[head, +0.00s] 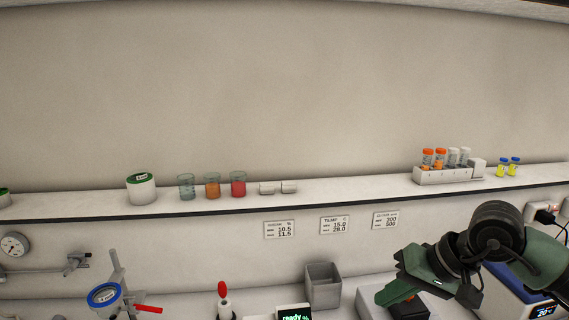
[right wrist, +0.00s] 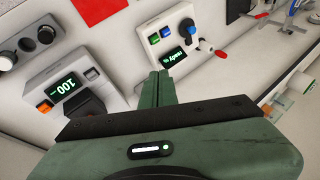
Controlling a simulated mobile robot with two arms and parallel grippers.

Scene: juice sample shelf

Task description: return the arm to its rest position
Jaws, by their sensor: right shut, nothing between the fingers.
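My right arm comes in at the lower right of the head view. Its green gripper (head: 398,291) hangs low in front of the shelf, over the bench devices. In the right wrist view the two green fingers of the right gripper (right wrist: 160,84) lie together, shut, with nothing between them. They point toward a small device with a lit "ready" display (right wrist: 172,58) and look apart from it. My left gripper is in neither view.
The shelf (head: 330,188) holds a white jar (head: 141,189), three beakers (head: 212,187) and a tube rack (head: 446,175). Below stand a grey bin (head: 322,286), a red-handled device (head: 224,300) and a blue-ringed clamp (head: 104,296).

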